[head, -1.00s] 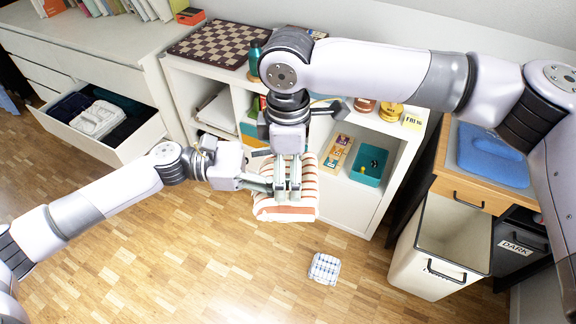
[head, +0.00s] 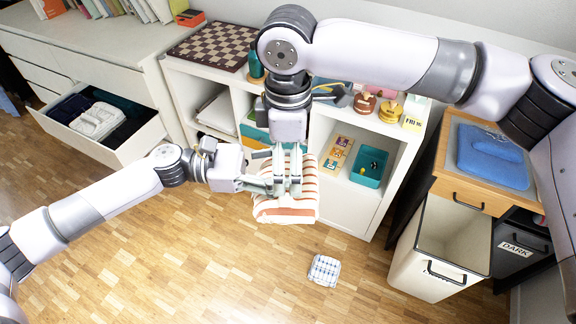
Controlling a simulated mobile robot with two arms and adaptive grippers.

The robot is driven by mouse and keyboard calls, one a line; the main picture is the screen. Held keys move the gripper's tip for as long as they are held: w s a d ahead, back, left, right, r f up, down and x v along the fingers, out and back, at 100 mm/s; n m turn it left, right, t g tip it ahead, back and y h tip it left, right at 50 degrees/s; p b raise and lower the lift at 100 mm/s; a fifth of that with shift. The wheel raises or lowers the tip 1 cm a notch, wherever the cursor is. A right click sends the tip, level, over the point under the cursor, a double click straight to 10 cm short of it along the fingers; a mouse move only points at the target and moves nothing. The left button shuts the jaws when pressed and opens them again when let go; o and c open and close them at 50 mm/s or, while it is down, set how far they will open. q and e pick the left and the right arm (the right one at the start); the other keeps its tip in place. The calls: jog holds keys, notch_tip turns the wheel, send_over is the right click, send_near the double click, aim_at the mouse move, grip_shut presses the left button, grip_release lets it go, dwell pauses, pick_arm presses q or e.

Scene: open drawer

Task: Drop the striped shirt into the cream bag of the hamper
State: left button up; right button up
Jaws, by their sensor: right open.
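The striped shirt (head: 285,211), folded, with orange and white stripes, is held up in front of the white shelf. My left gripper (head: 264,185) reaches it from the left and appears shut on its left side; the contact is partly hidden. My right gripper (head: 287,188) points down at the shirt's upper middle, with its fingers open and slightly apart. The cream bag (head: 423,272) of the hamper is pulled out at the lower right. Its top is open, and the inside that shows looks empty.
A dark bag labelled DARK (head: 513,247) is right of the cream bag. A blue folded cloth (head: 492,160) lies on the hamper top. A checked cloth (head: 324,270) lies on the floor. An open drawer (head: 135,147) with clothes is at left.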

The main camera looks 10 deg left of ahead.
notch_tip(320, 180, up, 9)
dwell(0.3)
